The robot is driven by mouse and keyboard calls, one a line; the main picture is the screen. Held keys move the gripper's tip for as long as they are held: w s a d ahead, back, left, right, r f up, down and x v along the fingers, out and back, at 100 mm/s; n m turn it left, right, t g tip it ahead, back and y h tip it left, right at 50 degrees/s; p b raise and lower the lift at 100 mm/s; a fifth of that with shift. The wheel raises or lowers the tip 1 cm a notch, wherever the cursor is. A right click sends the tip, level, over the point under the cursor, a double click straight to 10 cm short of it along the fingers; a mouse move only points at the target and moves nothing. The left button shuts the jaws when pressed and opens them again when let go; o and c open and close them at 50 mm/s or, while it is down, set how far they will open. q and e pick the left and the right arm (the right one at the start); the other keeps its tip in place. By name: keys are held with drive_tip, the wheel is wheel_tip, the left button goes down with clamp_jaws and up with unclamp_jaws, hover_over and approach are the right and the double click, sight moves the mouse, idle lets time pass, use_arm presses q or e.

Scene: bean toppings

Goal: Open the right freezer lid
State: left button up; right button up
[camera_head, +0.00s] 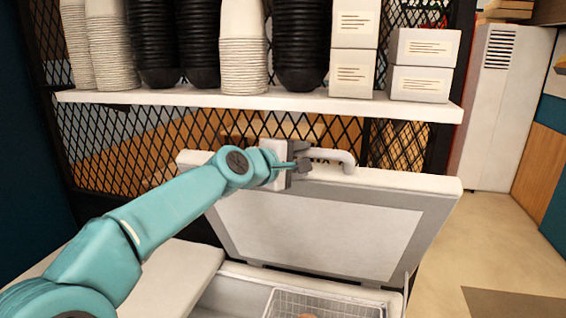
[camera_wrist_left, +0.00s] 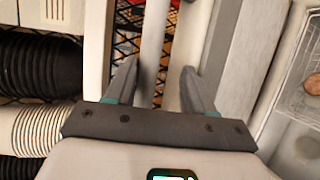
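The right freezer lid (camera_head: 315,230) is raised and leans back against the wire mesh, its pale inner panel facing me. Its white bar handle (camera_head: 335,155) is at the lid's top edge and also shows in the wrist view (camera_wrist_left: 153,45). My left gripper (camera_head: 305,164) is at the handle. In the wrist view its two fingers (camera_wrist_left: 160,92) are apart, with the handle bar between them and a gap on the right side. I cannot tell whether the left finger touches the bar. The open freezer compartment below holds a wire basket (camera_head: 325,303). My right gripper is not in view.
A white shelf (camera_head: 260,102) above the lid carries stacked white cups, black bowls (camera_head: 300,50) and white boxes (camera_head: 420,66). The other freezer lid (camera_head: 165,275) lies flat at left. Open floor (camera_head: 510,240) is at right, with a white cabinet (camera_head: 500,110) behind.

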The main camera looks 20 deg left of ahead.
use_arm(q)
drive_tip(key=b+v, duration=0.4)
drive_tip(key=v, duration=1.2)
